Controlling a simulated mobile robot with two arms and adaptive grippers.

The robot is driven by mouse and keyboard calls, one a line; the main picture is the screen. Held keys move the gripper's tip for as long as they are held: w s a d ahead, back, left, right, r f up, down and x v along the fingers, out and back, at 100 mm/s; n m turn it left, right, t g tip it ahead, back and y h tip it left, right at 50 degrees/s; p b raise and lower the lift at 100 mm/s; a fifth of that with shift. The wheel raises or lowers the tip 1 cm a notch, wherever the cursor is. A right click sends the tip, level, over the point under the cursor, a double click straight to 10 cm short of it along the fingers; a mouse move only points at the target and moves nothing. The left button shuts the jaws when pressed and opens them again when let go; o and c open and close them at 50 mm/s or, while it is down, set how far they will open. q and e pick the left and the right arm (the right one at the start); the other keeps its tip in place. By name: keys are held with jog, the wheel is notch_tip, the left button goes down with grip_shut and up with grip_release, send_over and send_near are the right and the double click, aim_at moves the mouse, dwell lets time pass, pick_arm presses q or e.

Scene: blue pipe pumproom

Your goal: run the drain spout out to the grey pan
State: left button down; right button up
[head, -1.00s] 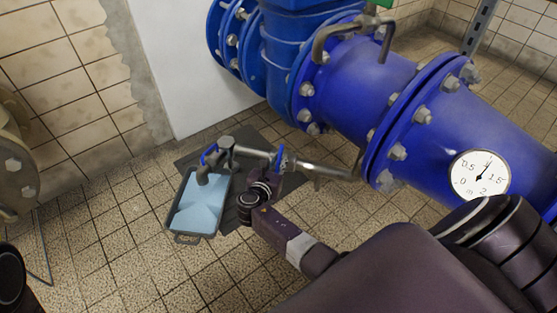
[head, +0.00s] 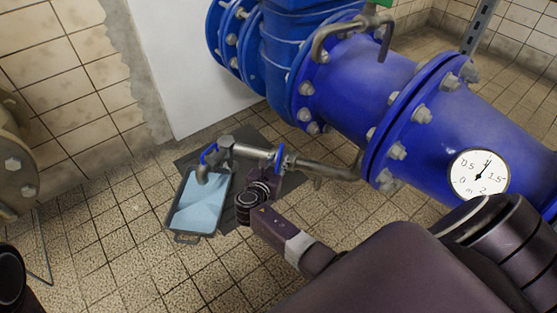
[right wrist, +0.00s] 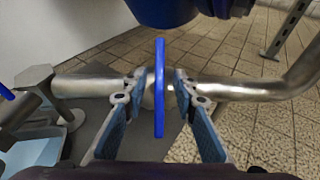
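The drain spout (head: 203,172) is a bent metal outlet at the left end of a metal pipe (head: 252,152), with its mouth over the pan. A small blue handle (head: 210,150) sits beside it. The grey pan (head: 185,234) lies on the floor and is pale blue inside. A blue disc (head: 281,157) sits on the pipe; in the right wrist view the disc (right wrist: 159,88) shows edge-on. My right gripper (right wrist: 158,100) is open, with one finger on each side of the disc and visible gaps between. My left gripper is not in view.
A large blue flanged pipe (head: 365,85) with a round gauge (head: 479,175) fills the upper right. A dark mat (head: 228,207) lies under the pan area. A beige flange (head: 15,165) stands at the left edge. Tiled floor (head: 130,255) in front of the pan is clear.

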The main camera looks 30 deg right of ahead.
jog(key=v, duration=1.1)
jog(key=shift+s+a, duration=0.2)
jog(key=shift+a, duration=0.1)
jog(key=shift+r, duration=0.1)
